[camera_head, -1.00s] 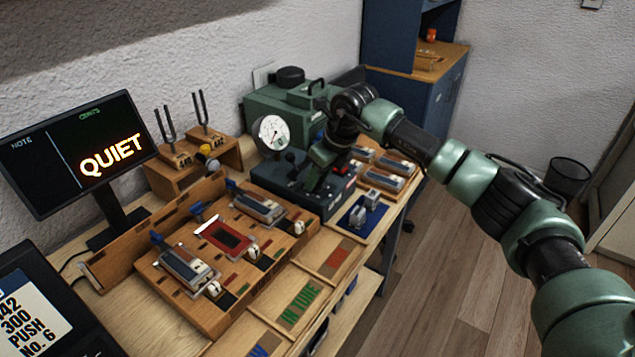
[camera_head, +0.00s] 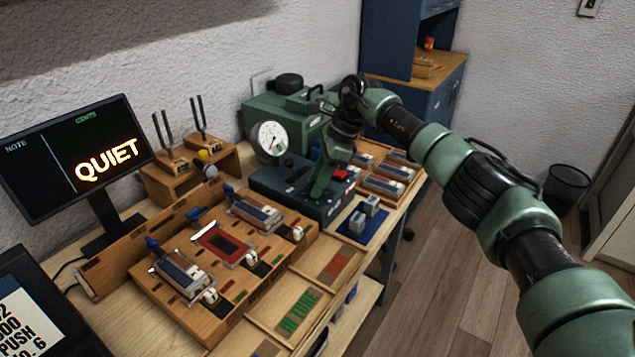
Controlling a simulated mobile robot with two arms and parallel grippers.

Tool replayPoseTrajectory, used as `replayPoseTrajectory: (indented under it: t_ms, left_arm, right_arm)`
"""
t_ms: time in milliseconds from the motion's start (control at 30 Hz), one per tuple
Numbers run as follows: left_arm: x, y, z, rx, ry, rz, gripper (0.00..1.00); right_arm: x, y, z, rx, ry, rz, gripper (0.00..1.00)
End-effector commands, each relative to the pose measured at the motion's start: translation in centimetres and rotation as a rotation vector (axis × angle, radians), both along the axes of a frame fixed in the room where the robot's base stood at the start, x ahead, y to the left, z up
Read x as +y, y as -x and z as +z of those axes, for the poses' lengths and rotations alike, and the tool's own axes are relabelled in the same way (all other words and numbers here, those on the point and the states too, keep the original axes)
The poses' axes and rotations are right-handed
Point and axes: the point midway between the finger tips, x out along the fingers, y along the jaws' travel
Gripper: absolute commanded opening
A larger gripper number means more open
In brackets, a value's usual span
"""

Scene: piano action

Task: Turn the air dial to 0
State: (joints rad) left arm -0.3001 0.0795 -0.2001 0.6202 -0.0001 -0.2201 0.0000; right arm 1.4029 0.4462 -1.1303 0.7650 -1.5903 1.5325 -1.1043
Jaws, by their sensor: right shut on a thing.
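The dark air box (camera_head: 275,185) stands at the back of the bench. A round white gauge (camera_head: 272,138) rises from its left side; its needle appears to point to the lower left, but its figures are too small to read. My right gripper (camera_head: 320,190) reaches down onto the top of this box, right of the gauge. It is shut on what looks like the air dial, which the fingers hide, so its setting cannot be read. My left gripper is not in view.
A red button (camera_head: 341,175) sits just right of my right gripper. A green machine (camera_head: 290,118) stands behind. A wooden rack (camera_head: 205,315) with several parts lies in front left; tuning forks (camera_head: 198,120) and a screen reading QUIET (camera_head: 75,158) stand at left. Trays lie to the right.

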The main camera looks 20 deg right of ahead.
Motion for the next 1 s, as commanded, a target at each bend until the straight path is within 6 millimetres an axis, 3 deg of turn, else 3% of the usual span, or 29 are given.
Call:
replayPoseTrajectory:
  t_ms: [700, 733, 800, 1000]
  left_arm:
    - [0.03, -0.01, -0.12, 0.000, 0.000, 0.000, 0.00]
    - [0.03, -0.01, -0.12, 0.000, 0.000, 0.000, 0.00]
    - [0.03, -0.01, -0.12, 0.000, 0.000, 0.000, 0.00]
    - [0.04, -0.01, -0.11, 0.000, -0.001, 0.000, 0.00]
  right_arm:
    - [-0.01, 0.00, -0.16, 0.001, 0.003, 0.084, 0.00]
    - [-0.01, 0.00, -0.16, 0.001, 0.002, 0.084, 0.34]
    - [-0.01, 0.00, -0.15, 0.001, 0.002, 0.084, 0.53]
    - [0.00, -0.02, -0.09, 0.001, 0.002, 0.082, 0.53]
